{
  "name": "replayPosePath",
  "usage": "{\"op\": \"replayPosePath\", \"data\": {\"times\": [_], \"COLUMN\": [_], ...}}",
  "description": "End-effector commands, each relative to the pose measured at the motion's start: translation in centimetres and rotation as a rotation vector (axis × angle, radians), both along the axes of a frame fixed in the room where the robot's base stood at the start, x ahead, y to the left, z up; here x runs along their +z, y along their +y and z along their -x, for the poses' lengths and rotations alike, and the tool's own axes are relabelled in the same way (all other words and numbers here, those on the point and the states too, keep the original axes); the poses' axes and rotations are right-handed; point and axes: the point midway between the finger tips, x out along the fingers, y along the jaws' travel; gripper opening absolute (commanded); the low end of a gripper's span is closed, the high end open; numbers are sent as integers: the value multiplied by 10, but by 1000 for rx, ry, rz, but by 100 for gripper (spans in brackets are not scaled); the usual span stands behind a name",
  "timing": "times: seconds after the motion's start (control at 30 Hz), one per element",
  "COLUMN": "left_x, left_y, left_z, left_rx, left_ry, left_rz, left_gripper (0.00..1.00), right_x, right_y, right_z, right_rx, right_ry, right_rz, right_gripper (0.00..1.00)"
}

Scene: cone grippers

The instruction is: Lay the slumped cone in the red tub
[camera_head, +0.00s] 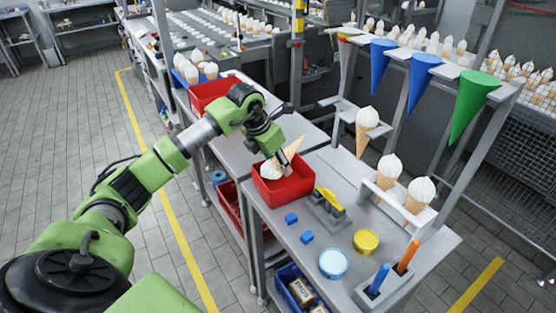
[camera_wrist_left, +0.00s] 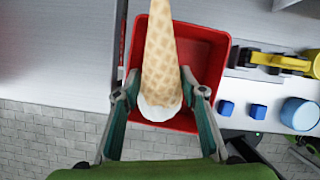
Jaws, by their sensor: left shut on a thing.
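The slumped cone (camera_head: 270,171) has a white top and a tan waffle body. It is tilted, with its white end low inside the red tub's outline (camera_head: 286,194) and its tip pointing up past the far rim. In the left wrist view, the cone (camera_wrist_left: 160,62) lies between the two fingers, over the tub (camera_wrist_left: 210,48). My left gripper (camera_head: 282,157) is shut on the cone; it also shows in the left wrist view (camera_wrist_left: 160,84). Whether the cone touches the tub floor is hidden. My right gripper is not in view.
A yellow-handled tool (camera_head: 329,205), blue cubes (camera_head: 291,218), a yellow tin (camera_head: 366,241) and a light blue tin (camera_head: 333,263) stand near the tub. Upright cones (camera_head: 389,168) stand in a rack at right. Another red tub (camera_head: 206,92) sits farther back.

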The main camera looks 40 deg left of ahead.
Motion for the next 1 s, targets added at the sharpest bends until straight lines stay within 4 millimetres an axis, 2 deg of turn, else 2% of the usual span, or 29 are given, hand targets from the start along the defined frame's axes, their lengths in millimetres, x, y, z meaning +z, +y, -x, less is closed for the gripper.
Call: {"op": "replayPosePath", "data": {"times": [0.27, 0.3, 0.37, 0.77, 0.87, 1.0], "left_x": [-2, -2, -2, 2, 13, 40], "left_y": [0, 0, 0, 1, 2, 5], "left_z": [0, 0, 0, 1, 5, 15], "left_rx": [0, 0, 0, 1, 2, 0], "left_ry": [-2, -2, -2, -2, -4, -7], "left_rz": [0, 0, 0, -1, -2, -2], "left_gripper": [26, 43, 57, 57, 57, 57], "right_x": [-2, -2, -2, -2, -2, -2], "right_y": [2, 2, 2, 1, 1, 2], "right_z": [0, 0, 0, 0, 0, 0], "right_rx": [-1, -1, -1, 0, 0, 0], "right_ry": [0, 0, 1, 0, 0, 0], "right_rz": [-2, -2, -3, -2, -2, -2], "right_gripper": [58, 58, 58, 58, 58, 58]}}
